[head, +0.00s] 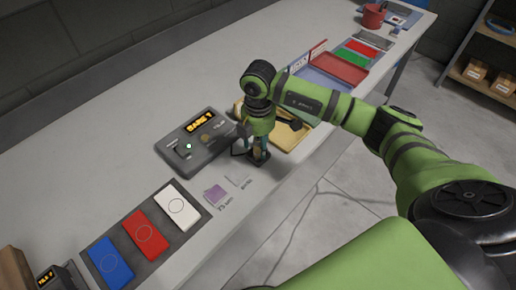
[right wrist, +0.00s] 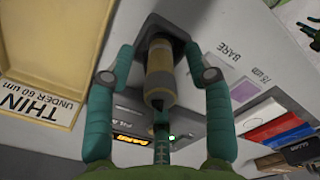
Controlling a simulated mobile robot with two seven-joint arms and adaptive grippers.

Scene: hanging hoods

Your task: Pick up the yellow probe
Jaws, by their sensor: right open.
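The yellow probe (right wrist: 160,75) stands in a dark holder (right wrist: 165,38) in the right wrist view, with a dark lower end toward the camera. My right gripper (right wrist: 158,60) is open, its teal fingers on either side of the probe with gaps visible. In the head view my right gripper (head: 258,157) is low over the table beside the grey gauge box (head: 200,142), whose display reads "BARE". The gripper and arm hide the probe there. My left gripper is in neither view.
A yellow tray (right wrist: 40,62) marked "THIN" lies close beside the gripper. White (head: 176,205), red (head: 146,234) and blue (head: 110,262) plates lie toward the near left.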

